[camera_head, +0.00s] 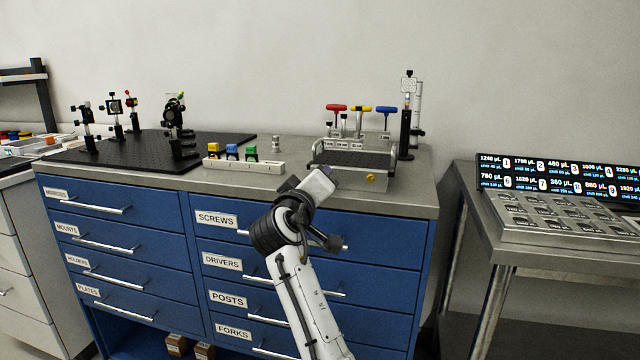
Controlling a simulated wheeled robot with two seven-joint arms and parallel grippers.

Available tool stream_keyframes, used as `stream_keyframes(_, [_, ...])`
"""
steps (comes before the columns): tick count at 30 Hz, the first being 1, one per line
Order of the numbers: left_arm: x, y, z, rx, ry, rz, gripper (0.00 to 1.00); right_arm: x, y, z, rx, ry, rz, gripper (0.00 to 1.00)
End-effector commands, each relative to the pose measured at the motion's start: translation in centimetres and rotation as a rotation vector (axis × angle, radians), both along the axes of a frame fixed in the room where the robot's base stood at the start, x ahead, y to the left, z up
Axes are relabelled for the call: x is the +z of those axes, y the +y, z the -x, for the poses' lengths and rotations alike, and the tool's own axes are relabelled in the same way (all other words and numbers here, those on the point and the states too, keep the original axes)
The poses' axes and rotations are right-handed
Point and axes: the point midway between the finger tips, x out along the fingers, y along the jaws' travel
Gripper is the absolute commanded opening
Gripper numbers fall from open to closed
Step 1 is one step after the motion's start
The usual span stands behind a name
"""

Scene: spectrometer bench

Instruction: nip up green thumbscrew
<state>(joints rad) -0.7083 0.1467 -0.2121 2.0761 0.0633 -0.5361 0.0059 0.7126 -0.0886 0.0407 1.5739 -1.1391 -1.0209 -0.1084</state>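A small green part, which looks like the green thumbscrew (181,96), shows at the top of a black optic mount (173,118). The mount stands near the right part of the black breadboard (140,162) on the bench. One white and black arm of mine rises from the bottom middle, apparently the right one. Its end is in front of the drawers and the bench's front edge, to the right of and nearer than the mount. Its fingertips cannot be made out. My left gripper is not in view.
Other post mounts (86,130) stand on the breadboard's left. A white rack (243,166) with yellow, blue and green blocks sits at the bench's front edge. A grey box (350,178) and red, yellow and blue T-handle drivers (386,111) are to the right.

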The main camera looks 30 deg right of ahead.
Motion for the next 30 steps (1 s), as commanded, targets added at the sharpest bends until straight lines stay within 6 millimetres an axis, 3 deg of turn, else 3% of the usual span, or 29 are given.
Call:
stream_keyframes(16, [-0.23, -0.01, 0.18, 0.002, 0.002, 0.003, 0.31, -0.23, 0.11, -0.03, 0.001, -0.013, -0.019, 0.0])
stream_keyframes(17, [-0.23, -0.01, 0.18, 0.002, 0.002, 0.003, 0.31, -0.22, 0.12, -0.03, 0.001, -0.013, -0.019, 0.18])
stream_keyframes(19, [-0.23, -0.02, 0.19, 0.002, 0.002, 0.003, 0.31, -0.19, 0.1, -0.03, 0.001, -0.014, -0.018, 0.3])
stream_keyframes(30, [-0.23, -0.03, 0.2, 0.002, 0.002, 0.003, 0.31, -0.07, 0.36, 0.21, 0.001, -0.016, -0.015, 0.32])
